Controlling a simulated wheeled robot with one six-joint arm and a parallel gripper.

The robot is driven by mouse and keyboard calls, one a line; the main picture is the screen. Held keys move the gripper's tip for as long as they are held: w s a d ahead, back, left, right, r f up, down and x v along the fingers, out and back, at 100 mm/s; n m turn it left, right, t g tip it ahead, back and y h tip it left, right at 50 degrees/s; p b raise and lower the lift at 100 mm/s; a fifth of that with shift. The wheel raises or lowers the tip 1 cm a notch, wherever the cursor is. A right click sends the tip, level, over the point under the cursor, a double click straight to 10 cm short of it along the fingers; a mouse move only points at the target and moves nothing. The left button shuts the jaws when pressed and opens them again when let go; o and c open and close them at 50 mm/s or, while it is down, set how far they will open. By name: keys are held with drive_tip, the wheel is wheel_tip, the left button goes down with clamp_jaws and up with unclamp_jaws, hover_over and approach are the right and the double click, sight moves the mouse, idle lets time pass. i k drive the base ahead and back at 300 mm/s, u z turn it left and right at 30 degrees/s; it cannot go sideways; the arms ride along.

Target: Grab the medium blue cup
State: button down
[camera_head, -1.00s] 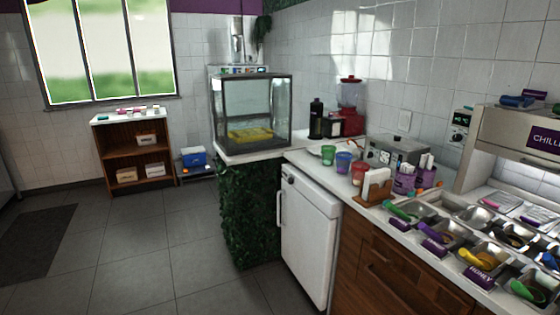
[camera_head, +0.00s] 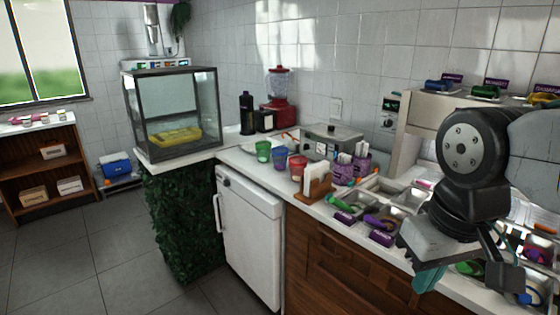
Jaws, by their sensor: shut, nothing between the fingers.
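The blue cup (camera_head: 280,158) stands upright on the white counter. It is between a green cup (camera_head: 263,151) on its left and a red cup (camera_head: 298,168) on its right. My arm comes in from the right edge. My gripper (camera_head: 430,276) is low at the right, over the topping trays, shut and empty. It is well to the right of the blue cup and not touching it. Part of the tray area is hidden behind my arm.
A napkin holder (camera_head: 314,188) and purple straw holders (camera_head: 345,172) stand right of the cups. Behind are a grey appliance (camera_head: 331,139) and a red blender (camera_head: 279,108). A glass case (camera_head: 172,110) stands left. Floor before the white fridge (camera_head: 247,235) is clear.

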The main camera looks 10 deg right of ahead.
sight(279, 155)
drive_tip(key=u, duration=1.3)
drive_tip(key=i, duration=3.75)
drive_tip(key=z, duration=3.3)
